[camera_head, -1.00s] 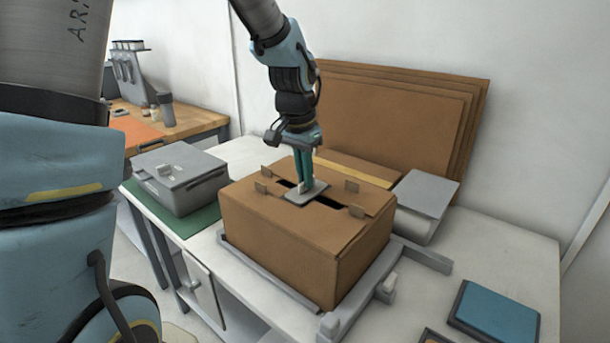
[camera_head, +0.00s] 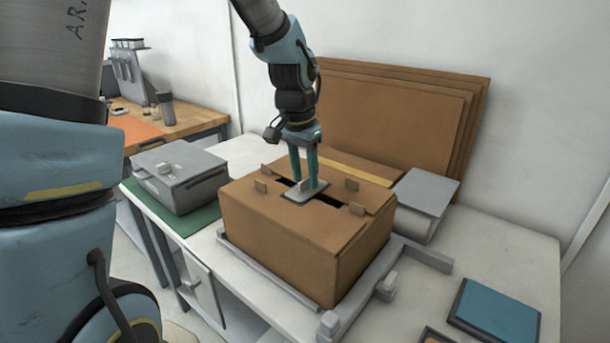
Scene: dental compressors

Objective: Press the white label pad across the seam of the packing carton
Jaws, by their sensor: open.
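The packing carton (camera_head: 275,240) stands in a grey frame on the white table, with a dark open seam (camera_head: 330,200) along its top and small tan tabs on its flaps. The label pad (camera_head: 301,195), a pale grey-white plate with a small upright grip, lies across the middle of the seam. My gripper (camera_head: 304,184) points down over the pad. Its two teal fingers are spread apart, one on each side of the pad's grip, with their tips close to the plate. Whether the tips touch the plate I cannot tell.
A grey case (camera_head: 180,178) on a green mat stands left of the carton. A grey box (camera_head: 420,205) is close on the right. Flat cardboard sheets (camera_head: 400,120) lean on the wall behind. A blue pad (camera_head: 496,312) lies at the front right.

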